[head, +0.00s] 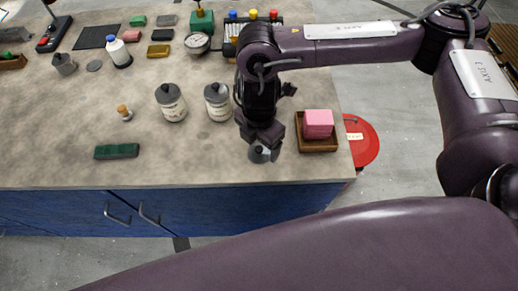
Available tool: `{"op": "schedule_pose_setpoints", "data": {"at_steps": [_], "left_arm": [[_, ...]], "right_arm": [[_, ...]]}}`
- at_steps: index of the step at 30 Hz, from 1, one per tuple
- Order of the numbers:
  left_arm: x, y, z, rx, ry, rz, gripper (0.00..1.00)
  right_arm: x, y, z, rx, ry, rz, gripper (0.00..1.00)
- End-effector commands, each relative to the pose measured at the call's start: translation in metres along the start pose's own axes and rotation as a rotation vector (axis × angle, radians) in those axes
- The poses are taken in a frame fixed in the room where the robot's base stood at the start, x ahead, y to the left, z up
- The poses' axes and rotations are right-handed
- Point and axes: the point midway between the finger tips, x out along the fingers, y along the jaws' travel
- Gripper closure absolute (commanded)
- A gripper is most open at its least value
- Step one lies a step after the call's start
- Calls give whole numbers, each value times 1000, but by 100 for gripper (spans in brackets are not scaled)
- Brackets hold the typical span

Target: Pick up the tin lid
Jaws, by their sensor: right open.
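A small grey lid-like piece (259,154), which looks like the tin lid, sits on the worktop near its front edge. My right gripper (262,136) points down just above it and is open. The fingers partly cover the piece, and I cannot tell whether they touch it. Two pale labelled tins with grey tops, a left tin (172,107) and a right tin (217,106), stand behind and to the left. My left gripper is not in view.
A green block (116,151) and a small wooden-topped brush or knob (124,112) lie at left. The front worktop between is clear.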

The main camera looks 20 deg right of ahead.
Motion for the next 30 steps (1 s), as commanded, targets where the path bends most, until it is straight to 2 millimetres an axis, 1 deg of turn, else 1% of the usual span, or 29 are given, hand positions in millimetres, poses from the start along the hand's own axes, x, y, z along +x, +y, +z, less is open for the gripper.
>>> {"op": "schedule_pose_setpoints", "data": {"at_steps": [1, 3, 6, 13, 14, 24, 30], "left_arm": [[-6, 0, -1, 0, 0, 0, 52], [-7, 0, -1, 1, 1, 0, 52], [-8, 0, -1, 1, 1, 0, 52], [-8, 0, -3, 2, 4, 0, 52], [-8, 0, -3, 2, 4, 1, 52], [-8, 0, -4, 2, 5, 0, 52], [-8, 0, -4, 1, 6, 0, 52]], "right_arm": [[5, -2, -1, 0, 0, -3, 21], [14, -1, -1, 0, 0, -2, 21], [22, 0, -1, 0, -1, 2, 21], [25, 0, -1, -1, -1, 2, 21], [25, 0, -1, -1, -1, 2, 23], [24, 0, -1, -1, 0, 3, 68], [24, 0, -1, -1, 0, 3, 69]]}}
